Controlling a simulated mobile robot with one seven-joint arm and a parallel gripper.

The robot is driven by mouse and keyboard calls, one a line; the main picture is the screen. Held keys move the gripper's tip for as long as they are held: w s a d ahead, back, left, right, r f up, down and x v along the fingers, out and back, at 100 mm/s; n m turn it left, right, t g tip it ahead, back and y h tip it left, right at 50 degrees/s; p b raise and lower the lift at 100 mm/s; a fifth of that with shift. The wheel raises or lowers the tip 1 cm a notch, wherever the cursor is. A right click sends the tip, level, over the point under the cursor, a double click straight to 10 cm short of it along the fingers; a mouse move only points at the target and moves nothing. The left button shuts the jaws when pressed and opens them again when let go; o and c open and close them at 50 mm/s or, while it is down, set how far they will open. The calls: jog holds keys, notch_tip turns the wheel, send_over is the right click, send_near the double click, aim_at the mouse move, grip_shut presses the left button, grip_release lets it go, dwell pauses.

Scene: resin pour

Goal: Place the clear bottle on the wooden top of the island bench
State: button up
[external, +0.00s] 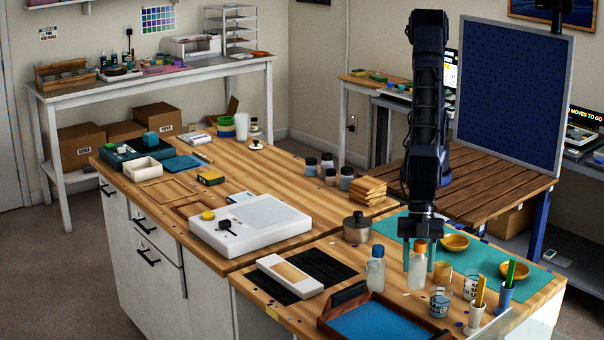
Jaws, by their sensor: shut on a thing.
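My gripper (419,258) points straight down with its teal fingers on either side of a clear bottle with an orange cap (417,274). It is shut on this bottle. The bottle is upright, over the front section of the bench near a teal mat (389,228); I cannot tell whether its base touches the surface.
A lidded metal pot (357,229), a white flat device (252,228), small jars (328,165) and wooden pieces (369,190) stand on the bench. A blue pegboard (514,92) rises behind.

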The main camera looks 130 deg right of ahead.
aim_at(416, 289)
jog(key=shift+f, duration=1.9)
jog(key=shift+f, duration=0.1)
jog(key=o, duration=1.2)
jog(key=v, duration=1.2)
